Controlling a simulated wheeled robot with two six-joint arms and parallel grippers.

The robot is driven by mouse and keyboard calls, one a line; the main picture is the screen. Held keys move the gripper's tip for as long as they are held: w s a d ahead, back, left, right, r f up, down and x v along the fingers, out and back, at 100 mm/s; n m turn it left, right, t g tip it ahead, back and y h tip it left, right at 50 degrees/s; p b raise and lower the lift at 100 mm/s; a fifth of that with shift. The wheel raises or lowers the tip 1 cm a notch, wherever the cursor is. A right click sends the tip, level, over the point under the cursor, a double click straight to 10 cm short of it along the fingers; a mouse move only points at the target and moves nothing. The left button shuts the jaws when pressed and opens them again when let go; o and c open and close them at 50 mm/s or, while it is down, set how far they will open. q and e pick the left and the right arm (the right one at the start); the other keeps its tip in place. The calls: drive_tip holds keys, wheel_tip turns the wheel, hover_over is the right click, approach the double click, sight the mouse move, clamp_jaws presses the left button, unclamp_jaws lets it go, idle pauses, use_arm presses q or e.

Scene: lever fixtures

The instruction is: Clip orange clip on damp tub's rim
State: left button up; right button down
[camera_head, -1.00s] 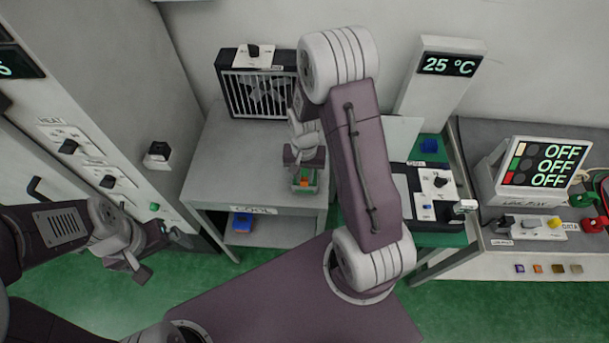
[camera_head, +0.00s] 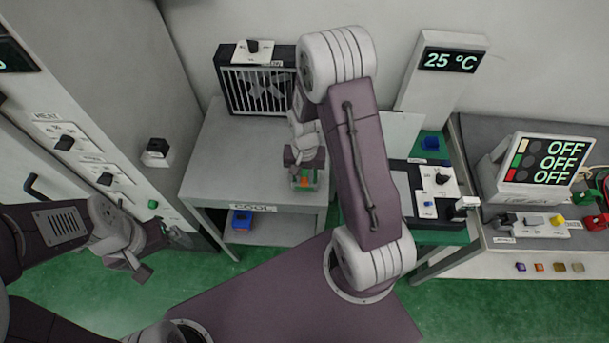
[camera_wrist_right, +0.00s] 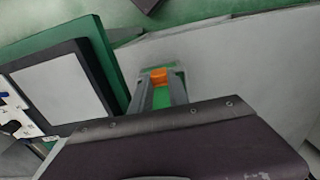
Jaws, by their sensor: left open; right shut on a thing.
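My right gripper (camera_head: 305,172) reaches down over the grey table marked COOL. It is shut on the small orange clip (camera_wrist_right: 158,77), which shows between its fingertips in the wrist view. The clip (camera_head: 306,181) is also partly visible in the head view, against a small green tub-like shape (camera_head: 295,187) at the table's front edge. Green also shows between the fingers in the wrist view. I cannot tell whether the clip touches a rim. No label marks this shape as damp. My left gripper (camera_head: 148,258) is open and empty at lower left.
A fan box (camera_head: 258,90) stands at the back of the COOL table (camera_head: 225,165). A blue tub (camera_head: 241,220) sits on its lower shelf. A heat cabinet (camera_head: 95,160) is at left. A bench with an OFF panel (camera_head: 545,165) is at right, beside a temperature post (camera_head: 450,60).

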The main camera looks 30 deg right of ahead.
drive_tip(key=shift+f, duration=0.4)
drive_tip(key=shift+s, duration=0.2)
drive_tip(key=shift+a, duration=0.1)
drive_tip(key=c, duration=1.2)
unclamp_jaws()
drive_tip(key=shift+a, duration=0.1)
drive_tip(key=shift+s, duration=0.1)
drive_tip(key=shift+c, duration=0.4)
